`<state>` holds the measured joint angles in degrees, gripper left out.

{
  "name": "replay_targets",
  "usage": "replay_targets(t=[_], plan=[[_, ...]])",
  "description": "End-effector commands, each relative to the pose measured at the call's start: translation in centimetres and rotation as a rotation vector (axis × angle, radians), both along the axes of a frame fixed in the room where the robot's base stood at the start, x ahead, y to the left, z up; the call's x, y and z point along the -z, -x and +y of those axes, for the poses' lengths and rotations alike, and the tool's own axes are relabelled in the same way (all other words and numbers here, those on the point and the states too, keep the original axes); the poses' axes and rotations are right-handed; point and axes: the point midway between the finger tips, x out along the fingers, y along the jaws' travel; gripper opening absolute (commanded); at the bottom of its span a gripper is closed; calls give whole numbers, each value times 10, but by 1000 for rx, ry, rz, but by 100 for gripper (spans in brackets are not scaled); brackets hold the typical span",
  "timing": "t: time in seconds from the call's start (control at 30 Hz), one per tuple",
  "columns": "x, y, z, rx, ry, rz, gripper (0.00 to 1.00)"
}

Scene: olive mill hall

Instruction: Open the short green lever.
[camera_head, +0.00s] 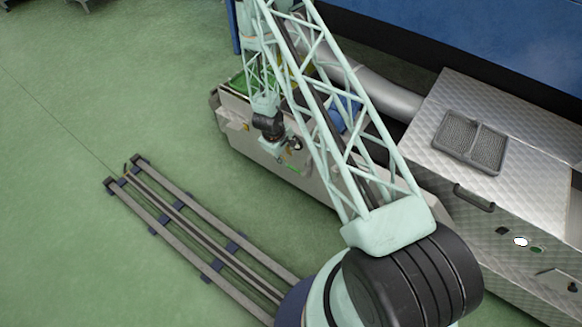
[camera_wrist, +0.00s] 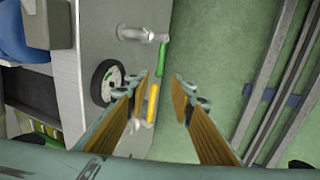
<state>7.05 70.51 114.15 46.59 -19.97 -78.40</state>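The short green lever (camera_wrist: 162,56) is on a metal valve (camera_wrist: 132,33) that sticks out from the grey machine panel in the wrist view. A yellow lever (camera_wrist: 153,103) is on a second fitting lower in that view, partly beside my left finger. My gripper (camera_wrist: 162,82) is open, with a clear gap between its two fingers. The green lever lies just beyond the fingertips, in line with the gap, and does not look gripped.
A round black-and-white gauge (camera_wrist: 106,82) is on the panel left of the fingers. The grey machine (camera_head: 310,180) stands before a large pipe (camera_head: 380,92). A quilted steel cabinet (camera_head: 500,190) is at right.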

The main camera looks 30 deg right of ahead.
Motion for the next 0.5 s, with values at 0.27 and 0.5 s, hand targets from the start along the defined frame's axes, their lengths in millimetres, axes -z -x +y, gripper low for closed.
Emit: replay_targets(t=[0.27,0.5], plan=[[22,-2,-6,1,-1,1,22],[49,-5,-13,0,0,1,22]])
